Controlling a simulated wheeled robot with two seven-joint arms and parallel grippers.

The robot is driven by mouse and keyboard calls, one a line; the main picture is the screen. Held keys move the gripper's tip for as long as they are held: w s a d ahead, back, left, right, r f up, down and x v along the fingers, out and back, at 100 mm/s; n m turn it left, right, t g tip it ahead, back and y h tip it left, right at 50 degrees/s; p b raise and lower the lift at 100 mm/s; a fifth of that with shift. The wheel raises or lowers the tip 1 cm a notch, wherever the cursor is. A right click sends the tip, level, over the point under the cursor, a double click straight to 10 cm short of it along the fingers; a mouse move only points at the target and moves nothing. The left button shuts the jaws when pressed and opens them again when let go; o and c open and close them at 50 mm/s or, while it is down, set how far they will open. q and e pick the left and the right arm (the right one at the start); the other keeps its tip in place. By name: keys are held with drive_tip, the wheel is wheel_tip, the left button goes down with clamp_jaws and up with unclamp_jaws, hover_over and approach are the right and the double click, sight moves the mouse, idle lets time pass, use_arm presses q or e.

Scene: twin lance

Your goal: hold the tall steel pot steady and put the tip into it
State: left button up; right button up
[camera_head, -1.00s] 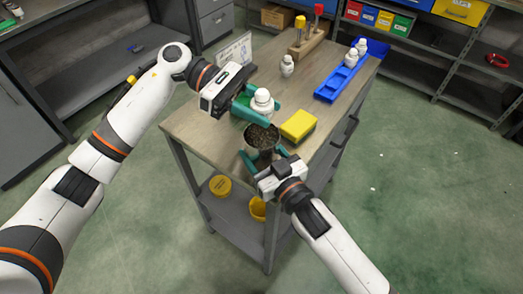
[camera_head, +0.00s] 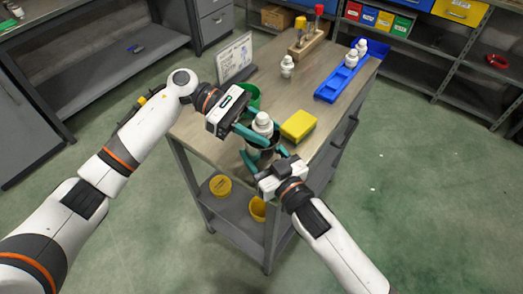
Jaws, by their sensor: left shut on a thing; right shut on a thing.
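The tip, a white rounded piece (camera_head: 262,123), is between the teal fingers of my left gripper (camera_head: 264,130), which is shut on it. It stands upright at the mouth of the tall steel pot (camera_head: 262,155) and covers most of the opening. How deep it sits, and whether it touches the pot, I cannot tell. My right gripper (camera_head: 266,158) is shut around the pot from the near side, at the table's front corner. The fingers and the tip hide much of the pot.
A yellow block (camera_head: 298,126) lies just right of the pot on the table (camera_head: 213,140). A green cup (camera_head: 252,92) stands behind my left gripper. Farther back are a white piece (camera_head: 287,66), a sign (camera_head: 235,58), a wooden tool rack (camera_head: 306,45) and a blue tray (camera_head: 336,85).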

use_arm(q)
drive_tip(key=shift+s+a+f, duration=0.1)
drive_tip(key=shift+s+f, duration=0.1)
drive_tip(key=shift+f, duration=0.85)
use_arm(e)
drive_tip(key=shift+s+a+r, duration=0.15)
use_arm(q)
drive_tip(key=o, duration=1.1)
drive_tip(key=shift+o, duration=0.2)
drive_tip(key=shift+f, duration=0.1)
drive_tip(key=shift+w+a, duration=0.1)
drive_tip(key=shift+o, duration=0.5)
drive_tip(key=r+v, duration=0.1)
drive_tip(key=v, duration=1)
drive_tip(key=shift+w+r, duration=0.15)
drive_tip(key=shift+r, duration=0.2)
drive_tip(key=shift+w+a+r, duration=0.15)
drive_tip(key=shift+a+r, duration=0.1)
use_arm(e)
drive_tip(key=o, duration=1.1)
